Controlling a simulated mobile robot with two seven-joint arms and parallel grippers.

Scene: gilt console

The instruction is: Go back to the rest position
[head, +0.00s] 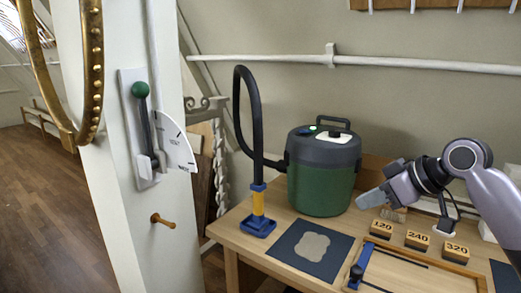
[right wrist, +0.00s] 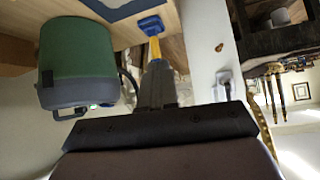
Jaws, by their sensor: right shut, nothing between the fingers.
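My right gripper (head: 372,199) shows at the right of the head view, raised above the workbench, its fingers pointing left. It is shut and empty. It also shows in the right wrist view (right wrist: 155,70), fingers together. In the head view it is to the right of the green vacuum canister (head: 320,185), above the sanding blocks. In the right wrist view the canister (right wrist: 75,58) is at the left, and the blue nozzle (right wrist: 151,25) shows beyond the fingertips. My left gripper is not in view.
The wooden workbench (head: 225,233) holds a black hose with a blue foot (head: 258,224), a dark mat with a pale patch (head: 312,246), a wooden frame (head: 385,270) and blocks marked 120 (head: 382,227), 240 and 320. A post with a green-knobbed lever (head: 140,90) stands left.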

